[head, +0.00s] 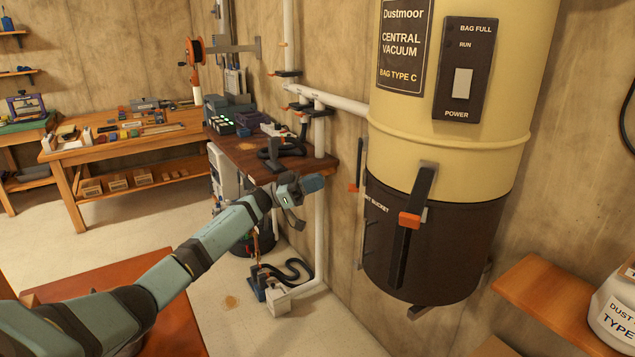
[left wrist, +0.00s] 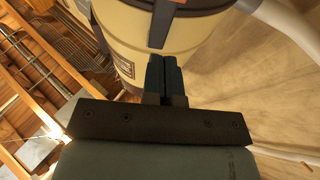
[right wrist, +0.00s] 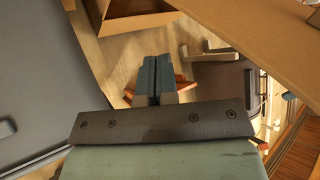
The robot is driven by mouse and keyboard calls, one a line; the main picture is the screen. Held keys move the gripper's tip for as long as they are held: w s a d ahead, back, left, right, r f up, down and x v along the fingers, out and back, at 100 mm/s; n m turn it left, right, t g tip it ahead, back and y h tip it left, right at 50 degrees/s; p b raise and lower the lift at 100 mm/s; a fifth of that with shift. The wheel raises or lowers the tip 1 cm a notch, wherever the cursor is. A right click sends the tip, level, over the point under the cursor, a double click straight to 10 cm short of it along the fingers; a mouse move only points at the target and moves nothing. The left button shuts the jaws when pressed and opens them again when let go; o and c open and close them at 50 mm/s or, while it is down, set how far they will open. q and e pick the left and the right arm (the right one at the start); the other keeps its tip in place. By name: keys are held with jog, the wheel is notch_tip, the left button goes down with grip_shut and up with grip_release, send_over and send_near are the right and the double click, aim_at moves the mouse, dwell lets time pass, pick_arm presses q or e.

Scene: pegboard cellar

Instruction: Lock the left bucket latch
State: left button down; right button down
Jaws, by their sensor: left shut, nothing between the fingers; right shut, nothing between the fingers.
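The dark brown dirt bucket (head: 385,255) sits under the cream vacuum canister (head: 455,95) on the wall. The left bucket latch (head: 359,165) is a thin dark upright bar with an orange end, at the canister's left edge, seen nearly edge-on. Whether it is locked I cannot tell. My left gripper (head: 322,181) is shut and empty, left of this latch and apart from it in the head view. In the left wrist view, the shut fingers (left wrist: 165,62) point at a dark, orange-edged part (left wrist: 167,22) against the canister. My right gripper (right wrist: 157,62) is shut and empty.
A front latch (head: 407,245) with an orange piece stands on the bucket's front. A wooden shelf (head: 550,295) holds a white container (head: 615,310) at right. White pipes (head: 320,230) and a dark wall shelf (head: 240,155) lie behind my left arm.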

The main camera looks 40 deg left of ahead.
pick_arm(q)
jog(key=b+v, duration=0.1)
jog(key=v, duration=1.2)
jog(key=shift+w+d, duration=0.1)
